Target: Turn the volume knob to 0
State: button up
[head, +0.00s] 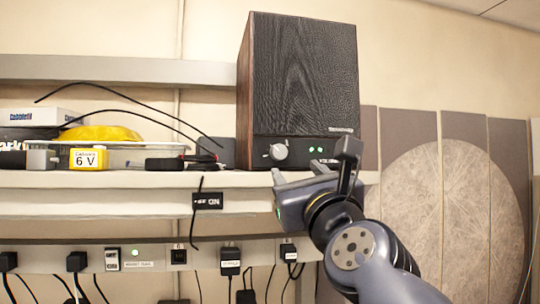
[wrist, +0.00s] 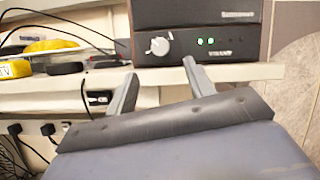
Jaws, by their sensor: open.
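The volume knob (head: 278,152) is a pale round dial low on the front of a dark wood-grain speaker (head: 303,75). In the wrist view the knob (wrist: 160,46) sits beyond my fingertips, with a small pointer-like tip at its left and two green lights to its right. My gripper (head: 305,168) is open and empty, in front of the shelf edge, below and to the right of the knob in the head view. In the wrist view my gripper (wrist: 160,68) has its two fingers apart, with the knob between and beyond them, not touching. The number marks are too small to read.
The speaker stands on a white shelf (head: 100,180). To its left lie a yellow item (head: 100,133), a 6 V block (head: 88,158), black cables and a dark tool (head: 180,163). A power strip (head: 60,258) with several plugs runs below. Wall panels stand at right.

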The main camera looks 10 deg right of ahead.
aim_at(280, 152)
jog(key=p+x, duration=0.1)
jog(key=x, duration=0.8)
jog(key=shift+w+a, duration=0.1)
jog(key=shift+w, duration=0.25)
jog(key=c, duration=1)
